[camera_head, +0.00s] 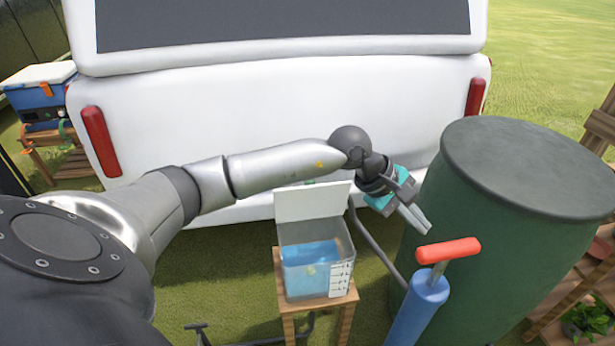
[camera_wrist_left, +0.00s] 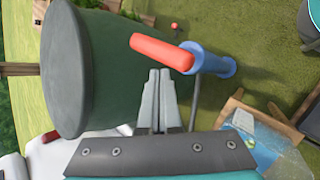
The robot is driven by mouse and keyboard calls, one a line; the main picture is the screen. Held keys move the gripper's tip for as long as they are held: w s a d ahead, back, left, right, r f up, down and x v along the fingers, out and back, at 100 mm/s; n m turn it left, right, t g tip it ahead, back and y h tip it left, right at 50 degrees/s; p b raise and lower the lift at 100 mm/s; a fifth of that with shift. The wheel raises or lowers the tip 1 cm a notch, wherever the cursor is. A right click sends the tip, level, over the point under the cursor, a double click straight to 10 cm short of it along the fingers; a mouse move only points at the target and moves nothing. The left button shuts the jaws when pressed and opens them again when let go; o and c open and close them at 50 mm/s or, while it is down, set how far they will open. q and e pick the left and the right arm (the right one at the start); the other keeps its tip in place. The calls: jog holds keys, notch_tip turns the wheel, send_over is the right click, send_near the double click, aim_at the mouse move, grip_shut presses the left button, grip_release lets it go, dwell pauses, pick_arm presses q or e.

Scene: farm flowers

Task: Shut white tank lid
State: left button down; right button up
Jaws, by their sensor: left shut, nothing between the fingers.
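The white tank lid (camera_head: 312,201) stands raised, tilted up at the back of a small clear tank (camera_head: 318,258) with blue liquid in it. The tank sits on a wooden stool (camera_head: 322,304) and also shows at the lower right of the left wrist view (camera_wrist_left: 262,135). My left gripper (camera_head: 423,224) is to the right of the lid, apart from it, beside the pump's red handle. Its fingers are together and empty, as the left wrist view shows (camera_wrist_left: 160,78). My right gripper is not in view.
A blue pump (camera_head: 418,309) with a red handle (camera_head: 448,250) stands right of the stool. A large green barrel (camera_head: 490,250) with a grey top is further right. A white vehicle (camera_head: 270,110) stands behind. A dark hose runs behind the stool.

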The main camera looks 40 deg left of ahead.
pick_arm(q)
jog(key=w+a+m+y, duration=0.1)
jog(key=a+m+y, duration=0.3)
jog(key=a, duration=0.8)
notch_tip(320, 180, up, 6)
jog(key=f+g+y, duration=0.1)
jog(key=y, duration=0.7)
send_over(310, 198)
jog(key=w+a, duration=0.2)
jog(key=shift+s+a+n+b, duration=0.1)
jog(key=shift+a+n+b, duration=0.15)
jog(key=shift+n+b, duration=0.1)
jog(key=shift+w+a+f+b, duration=0.15)
jog(key=shift+f+b, duration=1.05)
jog(key=shift+f, duration=0.95)
jog(key=shift+w+a+f+b, duration=0.1)
jog(key=shift+f+b, duration=1.1)
jog(key=shift+f, duration=0.95)
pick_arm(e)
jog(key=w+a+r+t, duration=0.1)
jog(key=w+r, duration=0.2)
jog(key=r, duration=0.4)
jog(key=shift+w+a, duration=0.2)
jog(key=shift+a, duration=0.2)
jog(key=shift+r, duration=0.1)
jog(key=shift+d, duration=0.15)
